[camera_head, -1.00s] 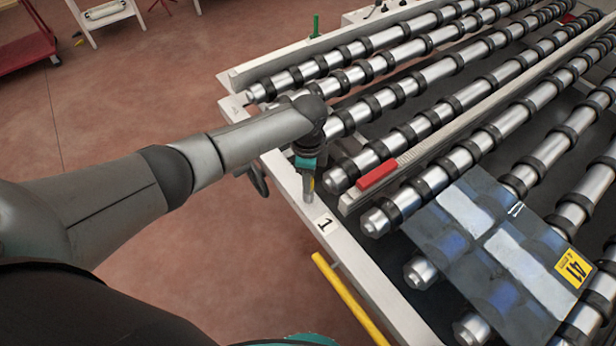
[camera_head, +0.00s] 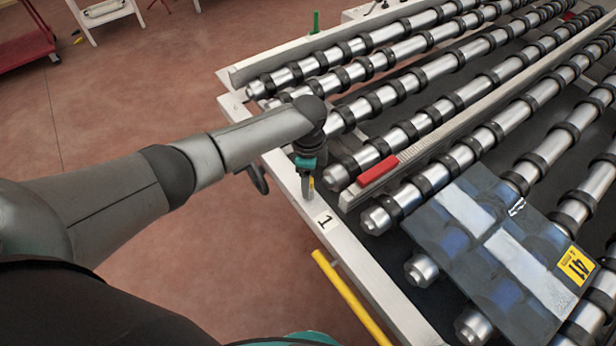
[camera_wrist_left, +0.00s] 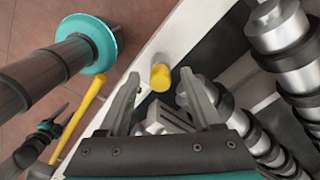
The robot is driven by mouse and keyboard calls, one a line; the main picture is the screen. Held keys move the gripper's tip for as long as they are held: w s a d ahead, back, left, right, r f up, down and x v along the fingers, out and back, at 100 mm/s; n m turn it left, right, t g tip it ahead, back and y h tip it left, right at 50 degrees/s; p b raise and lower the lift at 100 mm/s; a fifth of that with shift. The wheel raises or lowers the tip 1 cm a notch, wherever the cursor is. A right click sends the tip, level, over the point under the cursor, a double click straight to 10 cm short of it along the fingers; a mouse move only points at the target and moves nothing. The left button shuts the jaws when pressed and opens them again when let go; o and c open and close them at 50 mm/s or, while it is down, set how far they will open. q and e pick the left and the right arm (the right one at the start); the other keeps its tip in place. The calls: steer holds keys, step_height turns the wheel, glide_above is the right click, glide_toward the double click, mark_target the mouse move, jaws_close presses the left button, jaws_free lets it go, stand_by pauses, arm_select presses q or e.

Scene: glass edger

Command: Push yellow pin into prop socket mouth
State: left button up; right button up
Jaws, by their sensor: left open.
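The yellow pin (camera_wrist_left: 160,77) shows as a short yellow cylinder by the white frame edge in the left wrist view. In the head view only a small yellow patch of it (camera_head: 311,184) shows at my left gripper (camera_head: 308,188). My left gripper (camera_wrist_left: 162,93) is open, pointing down, with one finger on each side of the pin in the picture; I cannot tell whether either touches it. The prop socket mouth cannot be made out. A dark, teal-banded part at the left of the wrist view may be my right gripper (camera_wrist_left: 57,120); its jaws are unclear.
The white frame rail (camera_head: 325,222) carries a label "1". Rollers with black rings (camera_head: 440,130) fill the right side. A red block (camera_head: 378,170) and a glass sheet (camera_head: 475,215) labelled 41 lie there. A yellow bar (camera_head: 345,290) runs along the near edge.

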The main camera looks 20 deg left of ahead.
arm_select(q)
step_height(320, 180, up, 15)
steer(key=p, duration=0.1)
stand_by(0.5)
steer(key=shift+d, duration=0.1)
stand_by(0.3)
